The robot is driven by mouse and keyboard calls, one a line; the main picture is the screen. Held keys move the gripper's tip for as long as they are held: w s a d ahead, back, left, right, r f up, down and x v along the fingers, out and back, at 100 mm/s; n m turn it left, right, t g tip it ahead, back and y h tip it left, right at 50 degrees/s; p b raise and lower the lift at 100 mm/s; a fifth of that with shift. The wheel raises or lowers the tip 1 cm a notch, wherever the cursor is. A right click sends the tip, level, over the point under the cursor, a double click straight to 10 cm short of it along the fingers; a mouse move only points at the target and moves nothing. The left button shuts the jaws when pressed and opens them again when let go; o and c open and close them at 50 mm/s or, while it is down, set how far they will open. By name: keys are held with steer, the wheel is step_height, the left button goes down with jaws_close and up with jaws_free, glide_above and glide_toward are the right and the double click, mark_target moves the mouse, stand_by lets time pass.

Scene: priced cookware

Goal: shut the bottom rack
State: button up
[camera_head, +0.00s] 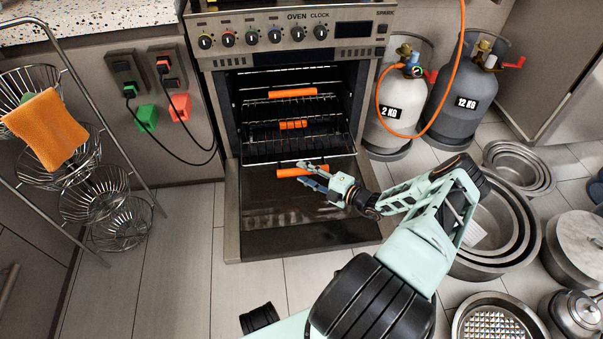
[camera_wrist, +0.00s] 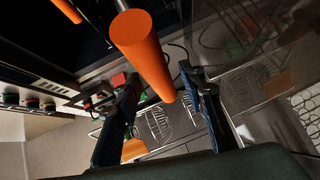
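The oven (camera_head: 297,45) stands with its door (camera_head: 300,215) folded down. Inside are racks with orange handles. The bottom rack (camera_head: 265,150) is slid partly out, with its orange handle (camera_head: 288,173) over the open door. My gripper (camera_head: 308,172) is at the right part of this handle. In the wrist view, my gripper (camera_wrist: 160,95) has its two fingers apart, and the orange handle (camera_wrist: 142,50) reaches into the space between them. I cannot tell whether a finger touches it.
Two higher orange handles, upper (camera_head: 293,93) and middle (camera_head: 293,125), sit farther inside the oven. Gas cylinders (camera_head: 400,105) stand to its right. A wire basket stand (camera_head: 95,190) is at left. Stacked pans (camera_head: 490,235) lie on the floor at right.

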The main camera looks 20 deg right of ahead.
steer(key=shift+x, duration=0.8)
steer(key=shift+c, duration=0.5)
jaws_close()
